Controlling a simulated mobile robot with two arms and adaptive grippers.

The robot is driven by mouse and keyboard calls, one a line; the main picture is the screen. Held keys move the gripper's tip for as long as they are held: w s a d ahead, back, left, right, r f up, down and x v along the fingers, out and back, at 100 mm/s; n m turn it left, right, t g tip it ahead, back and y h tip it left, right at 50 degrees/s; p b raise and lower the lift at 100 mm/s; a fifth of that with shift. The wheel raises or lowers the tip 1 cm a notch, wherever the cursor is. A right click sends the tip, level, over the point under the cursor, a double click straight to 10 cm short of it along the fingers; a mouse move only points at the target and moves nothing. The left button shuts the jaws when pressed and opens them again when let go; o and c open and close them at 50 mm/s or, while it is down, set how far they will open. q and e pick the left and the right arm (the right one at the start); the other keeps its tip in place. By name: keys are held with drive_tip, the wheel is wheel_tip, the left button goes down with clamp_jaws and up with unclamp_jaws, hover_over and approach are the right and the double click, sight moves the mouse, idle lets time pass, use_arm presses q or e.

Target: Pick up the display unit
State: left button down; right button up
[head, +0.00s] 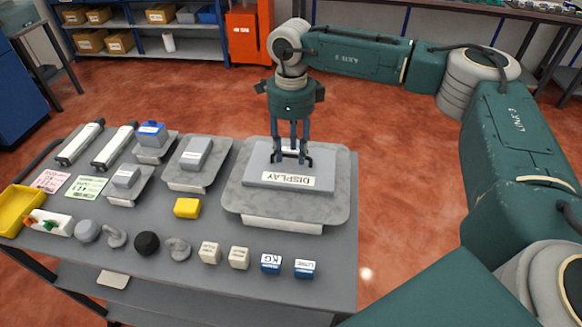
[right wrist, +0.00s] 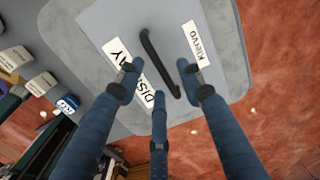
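The display unit (head: 262,178) is a flat grey block with a white DISPLAY label, lying on a large grey tray (head: 335,207) at the right end of the cart. My right gripper (head: 290,157) points straight down over it, fingertips close to its top. The right wrist view shows the unit's top (right wrist: 120,24) with a thin black bar handle (right wrist: 158,62) and a second label reading Klervo (right wrist: 195,45). The three fingers are spread apart around the handle, not closed on it. Whether any fingertip touches the unit I cannot tell. My left gripper is not in view.
Smaller trays with grey parts (head: 196,153), a yellow block (head: 187,208) and a row of small labelled cubes (head: 271,264) share the cart top. A yellow bin (head: 22,212) is at its left end. Shelves (head: 190,40) and an orange cabinet (head: 245,36) stand behind.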

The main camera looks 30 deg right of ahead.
drive_tip(key=shift+w+f, duration=0.1)
drive_tip(key=shift+f, duration=0.25)
clamp_jaws()
drive_tip(key=shift+w+r, duration=0.1)
drive_tip(key=shift+r, duration=0.05)
